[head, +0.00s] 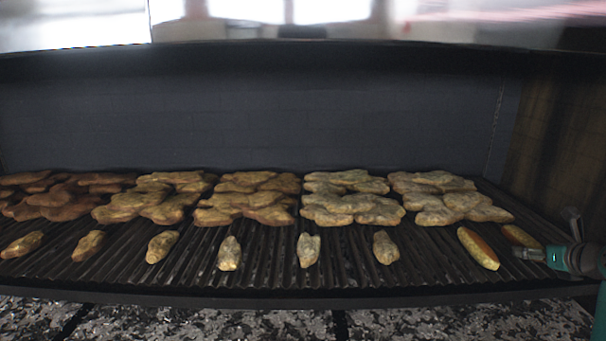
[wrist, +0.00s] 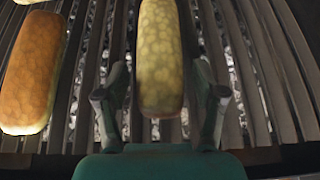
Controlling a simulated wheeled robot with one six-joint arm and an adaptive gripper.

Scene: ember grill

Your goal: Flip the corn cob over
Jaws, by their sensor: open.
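Two corn cobs lie on the grill at the right end of the front row. One corn cob (head: 521,236) is partly behind my gripper (head: 528,254) in the head view. In the wrist view this corn cob (wrist: 160,55) is pale yellow on top with a browner near end. It lies between the two spread fingers of my gripper (wrist: 162,98), with gaps on both sides. The other corn cob (head: 478,248) lies to its left. In the wrist view that second corn cob (wrist: 34,72) shows a browned, orange top.
The grill grate (head: 330,270) has dark bars with embers below. Several small food pieces (head: 229,253) lie along the front row, left of the cobs. Larger flat pieces (head: 352,208) are clustered behind. A dark wall (head: 300,115) rises at the back.

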